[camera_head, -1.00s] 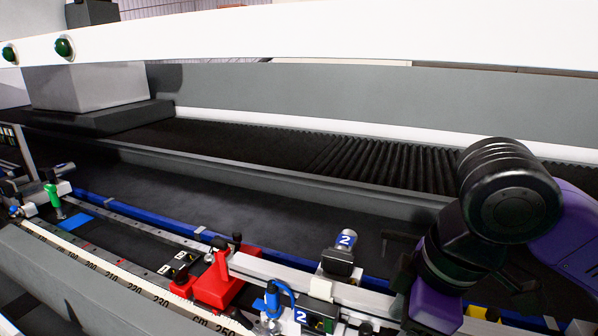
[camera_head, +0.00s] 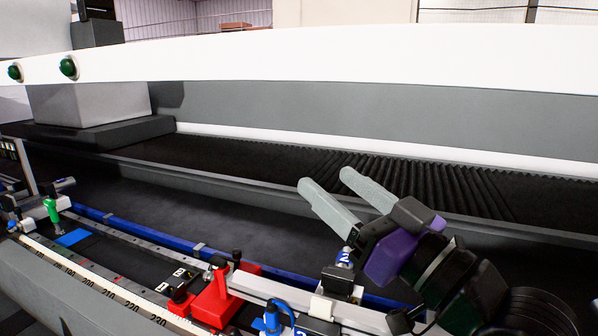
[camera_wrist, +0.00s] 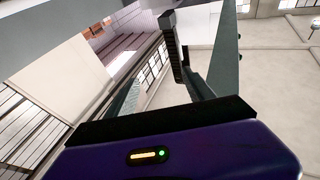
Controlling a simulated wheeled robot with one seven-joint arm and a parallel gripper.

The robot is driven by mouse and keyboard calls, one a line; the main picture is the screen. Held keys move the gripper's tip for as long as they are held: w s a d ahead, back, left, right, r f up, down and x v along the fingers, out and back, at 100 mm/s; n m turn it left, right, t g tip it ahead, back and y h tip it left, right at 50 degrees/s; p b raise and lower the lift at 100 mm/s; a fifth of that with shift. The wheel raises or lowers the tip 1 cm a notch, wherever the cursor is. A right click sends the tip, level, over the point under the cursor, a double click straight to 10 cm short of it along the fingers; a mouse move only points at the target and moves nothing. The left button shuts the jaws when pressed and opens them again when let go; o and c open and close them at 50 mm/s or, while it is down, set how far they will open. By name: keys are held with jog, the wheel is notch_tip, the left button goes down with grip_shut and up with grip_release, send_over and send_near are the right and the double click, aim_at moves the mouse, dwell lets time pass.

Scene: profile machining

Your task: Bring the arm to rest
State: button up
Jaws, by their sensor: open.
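My gripper (camera_head: 345,196) is in the right half of the head view, raised above the machine bed. Its two grey fingers are apart and point up and to the left, with nothing between them. My purple and black wrist is behind them at the lower right. In the wrist view my gripper's fingers (camera_wrist: 200,55) stand apart in front of a tilted view of the hall's walls and windows, and no object is between them.
Below my gripper are a clamp marked 2 (camera_head: 342,282), a red stop block (camera_head: 217,303) and a blue rail (camera_head: 220,257). A white beam (camera_head: 330,55) crosses behind. A ribbed black cover (camera_head: 420,185) lies beyond the fingers.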

jog(key=s+d+f+m+t+h, duration=0.6)
jog(key=s+d+f+m+h, duration=0.5)
jog(key=d+f+m+h, duration=0.35)
jog(key=s+f+n+g, duration=0.3)
jog(key=s+f, duration=0.7)
jog(key=s, duration=0.3)
jog(key=s+f+n+g+y, duration=0.1)
jog(key=s+f+n+g, duration=0.3)
jog(key=s+f, duration=0.7)
jog(key=s, duration=0.3)
jog(key=shift+d+g, duration=0.2)
jog(key=shift+g, duration=0.1)
jog(key=shift+c, duration=0.4)
dwell(0.3)
